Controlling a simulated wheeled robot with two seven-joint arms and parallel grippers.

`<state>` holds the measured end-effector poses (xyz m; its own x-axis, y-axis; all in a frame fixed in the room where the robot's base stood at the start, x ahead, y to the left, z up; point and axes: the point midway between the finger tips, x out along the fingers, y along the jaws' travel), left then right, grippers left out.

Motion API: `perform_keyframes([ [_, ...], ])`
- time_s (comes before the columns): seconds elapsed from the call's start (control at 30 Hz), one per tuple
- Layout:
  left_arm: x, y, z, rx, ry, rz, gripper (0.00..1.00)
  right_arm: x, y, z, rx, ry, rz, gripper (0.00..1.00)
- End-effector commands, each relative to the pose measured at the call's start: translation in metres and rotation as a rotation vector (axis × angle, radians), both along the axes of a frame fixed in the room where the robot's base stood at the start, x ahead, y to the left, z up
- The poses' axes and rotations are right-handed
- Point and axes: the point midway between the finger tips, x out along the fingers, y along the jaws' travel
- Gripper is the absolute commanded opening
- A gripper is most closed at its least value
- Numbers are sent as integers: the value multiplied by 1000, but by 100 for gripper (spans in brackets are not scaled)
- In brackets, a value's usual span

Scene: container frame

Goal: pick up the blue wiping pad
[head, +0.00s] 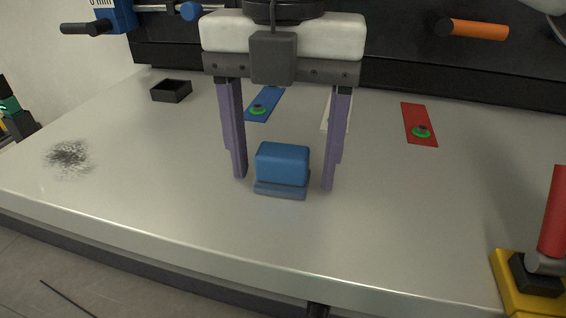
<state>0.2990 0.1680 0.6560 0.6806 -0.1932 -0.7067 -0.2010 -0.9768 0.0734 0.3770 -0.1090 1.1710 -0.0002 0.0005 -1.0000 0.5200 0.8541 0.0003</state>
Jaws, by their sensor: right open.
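The blue wiping pad (282,165) rests on the light grey table (180,215) near the middle of the head view. It has a rounded blue block on top and a flatter, darker base. My right gripper (284,184) points down over the pad with its two purple fingers spread wide. One finger is on each side of the pad, with a visible gap on both sides. The gripper is open and holds nothing. My left gripper is not clearly seen.
A dark smudge (68,156) marks the table at left. A small black tray (171,91) stands at the back left. Blue (268,98) and red (415,115) strips with green discs lie behind. A red handle on a yellow base (525,295) stands at front right.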

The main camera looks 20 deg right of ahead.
Motion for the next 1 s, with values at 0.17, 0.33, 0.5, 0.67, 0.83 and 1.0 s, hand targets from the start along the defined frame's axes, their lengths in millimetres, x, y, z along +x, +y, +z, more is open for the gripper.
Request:
perform_keyframes([
  [0.17,2,0,1,1,-4,0,31,0,0,-4,1,-1,0,69],
  [0.33,1,0,1,1,-2,0,31,0,0,-4,1,-1,0,57],
  [0.5,-1,1,-1,2,4,0,31,0,0,-3,1,-1,0,28],
  [0.67,-4,1,-3,2,10,1,31,0,0,-3,1,-1,0,24],
  [0.83,-5,1,-4,2,12,1,31,0,1,2,2,-2,0,24],
  [1.0,-5,1,-6,3,13,0,31,1,1,30,3,-4,-1,24],
])
